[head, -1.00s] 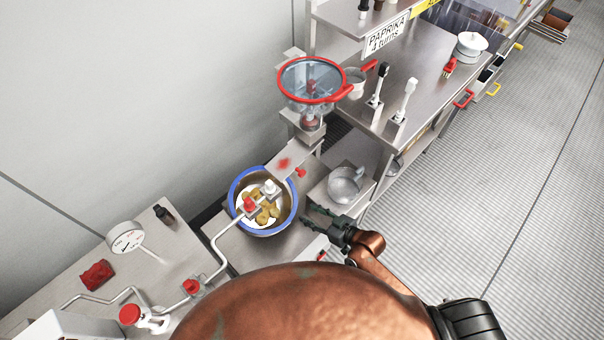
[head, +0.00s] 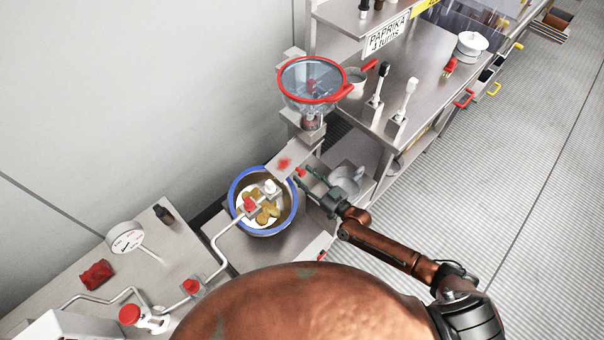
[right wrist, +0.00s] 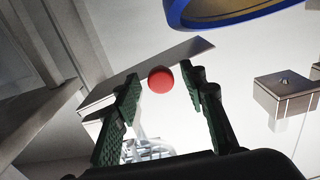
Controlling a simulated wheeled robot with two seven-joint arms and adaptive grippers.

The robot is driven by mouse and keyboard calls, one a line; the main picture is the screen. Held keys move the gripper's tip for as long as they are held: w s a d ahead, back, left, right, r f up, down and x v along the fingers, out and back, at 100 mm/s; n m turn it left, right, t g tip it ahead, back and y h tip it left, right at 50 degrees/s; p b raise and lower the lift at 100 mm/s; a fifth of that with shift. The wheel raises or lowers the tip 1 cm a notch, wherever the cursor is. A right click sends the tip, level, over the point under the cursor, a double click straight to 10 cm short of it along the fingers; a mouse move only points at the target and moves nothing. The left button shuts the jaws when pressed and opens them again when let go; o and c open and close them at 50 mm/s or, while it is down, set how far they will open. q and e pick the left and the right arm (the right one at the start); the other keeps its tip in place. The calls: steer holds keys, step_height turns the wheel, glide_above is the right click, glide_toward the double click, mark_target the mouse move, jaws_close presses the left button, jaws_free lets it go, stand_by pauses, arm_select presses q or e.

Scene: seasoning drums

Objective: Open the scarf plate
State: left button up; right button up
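The scarf plate appears to be the flat metal plate with a red mark (head: 285,162), slanting between the clear hopper and the blue-rimmed bowl (head: 236,180). A small red knob (head: 299,172) sits at its right edge. My right gripper (head: 306,175) is open with its green fingertips at the knob. In the right wrist view the round red knob (right wrist: 161,79) shows between the two spread fingers of the right gripper (right wrist: 160,76), near the plate's edge (right wrist: 150,70). I cannot tell whether a finger touches it. My left gripper is not in view.
The hopper with a red rim (head: 312,82) stands above the plate. A metal pan (head: 347,178) lies just right of my right gripper. The bowl holds yellowish pieces, with a pipe and valves (head: 250,204) over it. Shelving stands at right; the floor beyond is clear.

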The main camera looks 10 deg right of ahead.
steer(key=shift+x, duration=0.85)
steer(key=shift+c, duration=0.3)
jaws_close()
